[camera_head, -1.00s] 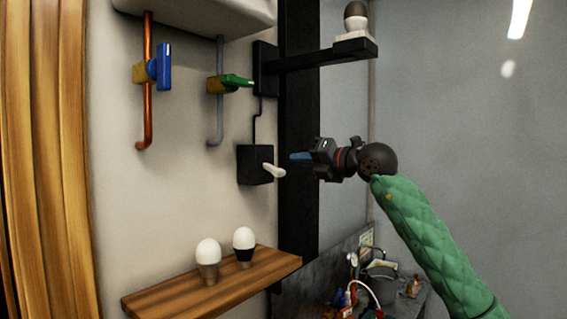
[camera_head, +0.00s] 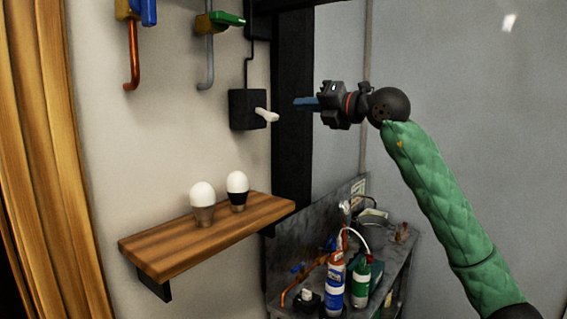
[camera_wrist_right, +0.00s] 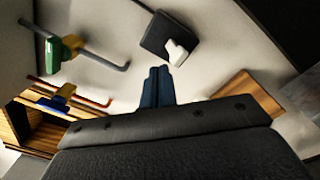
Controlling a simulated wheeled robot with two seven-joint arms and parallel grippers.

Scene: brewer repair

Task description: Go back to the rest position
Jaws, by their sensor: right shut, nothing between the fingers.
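My right gripper (camera_head: 306,103) reaches in from the right on a green padded arm, level with the black switch box (camera_head: 243,109) on the wall. Its blue fingers are together with nothing between them, apart from the box's white lever (camera_head: 266,115). In the right wrist view the shut blue fingers (camera_wrist_right: 157,88) point toward the wall, with the black box (camera_wrist_right: 168,36) and white lever (camera_wrist_right: 177,52) beyond them. My left gripper is not in view.
A wooden shelf (camera_head: 168,248) holds two bulbs (camera_head: 203,195). A blue-handled copper pipe (camera_head: 133,60) and a green-handled grey pipe (camera_head: 207,65) are on the wall. A metal bench (camera_head: 390,268) with bottles stands below. Space right of the arm is clear.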

